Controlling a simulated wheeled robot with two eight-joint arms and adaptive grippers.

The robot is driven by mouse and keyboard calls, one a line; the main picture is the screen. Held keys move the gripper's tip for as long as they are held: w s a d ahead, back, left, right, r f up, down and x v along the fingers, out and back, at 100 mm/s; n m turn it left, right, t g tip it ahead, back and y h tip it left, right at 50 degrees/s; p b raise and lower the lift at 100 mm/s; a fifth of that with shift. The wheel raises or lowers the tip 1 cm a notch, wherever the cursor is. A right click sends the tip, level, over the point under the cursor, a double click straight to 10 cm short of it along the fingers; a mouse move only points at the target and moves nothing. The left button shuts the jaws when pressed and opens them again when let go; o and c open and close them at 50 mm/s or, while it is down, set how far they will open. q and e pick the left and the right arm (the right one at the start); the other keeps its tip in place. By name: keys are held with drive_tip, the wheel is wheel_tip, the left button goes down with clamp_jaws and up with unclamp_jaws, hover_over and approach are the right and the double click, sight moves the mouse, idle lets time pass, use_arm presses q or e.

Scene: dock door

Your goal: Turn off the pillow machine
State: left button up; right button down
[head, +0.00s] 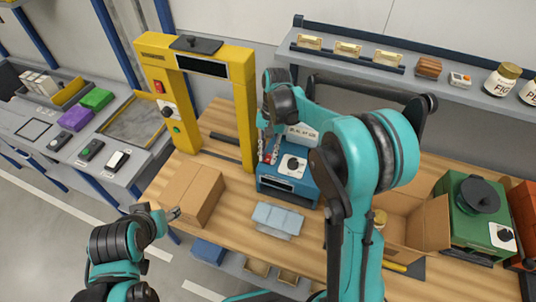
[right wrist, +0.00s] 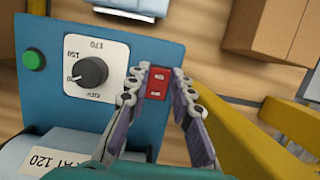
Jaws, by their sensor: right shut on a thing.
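The pillow machine (head: 289,184) is the blue unit on the wooden bench, with a white dial plate on its front. In the right wrist view its blue panel (right wrist: 165,45) carries a black dial (right wrist: 90,71), a green button (right wrist: 34,59) and a red rocker switch (right wrist: 158,83). My right gripper (right wrist: 160,70) is at the panel, its two fingers on either side of the red switch and shut on it. In the head view that gripper (head: 269,150) reaches down from behind the machine's front. My left gripper (head: 174,213) is beside a cardboard box; its opening is unclear.
Pale blue pillows (head: 276,219) lie in front of the machine. A closed cardboard box (head: 190,195) stands left, an open one (head: 425,222) right. A yellow frame (head: 243,110) rises left of the machine. A green machine (head: 470,222) stands at the right.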

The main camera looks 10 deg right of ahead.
drive_tip(key=c, duration=1.3)
unclamp_jaws()
drive_tip(key=v, duration=1.2)
